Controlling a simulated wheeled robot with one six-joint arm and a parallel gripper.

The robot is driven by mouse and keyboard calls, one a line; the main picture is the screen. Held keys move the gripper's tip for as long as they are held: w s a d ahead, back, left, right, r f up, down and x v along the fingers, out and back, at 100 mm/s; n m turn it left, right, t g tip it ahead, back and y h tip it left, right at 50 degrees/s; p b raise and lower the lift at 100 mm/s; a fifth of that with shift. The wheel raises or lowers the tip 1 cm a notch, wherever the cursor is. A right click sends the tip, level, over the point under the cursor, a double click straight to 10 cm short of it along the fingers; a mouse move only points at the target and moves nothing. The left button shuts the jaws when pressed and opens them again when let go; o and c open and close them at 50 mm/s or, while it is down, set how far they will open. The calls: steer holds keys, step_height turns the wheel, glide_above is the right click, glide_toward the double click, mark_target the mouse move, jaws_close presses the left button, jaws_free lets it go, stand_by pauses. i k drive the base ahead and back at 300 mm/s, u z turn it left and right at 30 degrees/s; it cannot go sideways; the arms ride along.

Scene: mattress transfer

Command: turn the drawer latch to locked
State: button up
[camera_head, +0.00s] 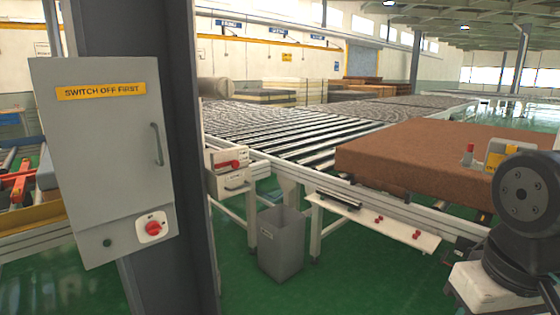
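A small pale drawer unit (214,184) hangs under the near end of the roller conveyor, just right of the dark column. A red latch (229,164) lies roughly level across its upper front. A dark pull handle (238,187) is on the front below it. The drawer looks shut. The markings by the latch are too small to read. A dark joint of my arm shows at the right edge, well away from the drawer unit. My gripper is out of view.
A grey cabinet (108,140) labelled "SWITCH OFF FIRST", with a red rotary switch (153,228), is on the column (150,40) at left. A grey bin (282,245) stands below the conveyor (275,130). A brown mattress (405,158) lies at right. Green floor (370,285) is open in front.

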mark_target(234, 163)
steer(key=u, duration=0.05)
steer(key=i, duration=1.1)
steer(key=u, duration=0.7)
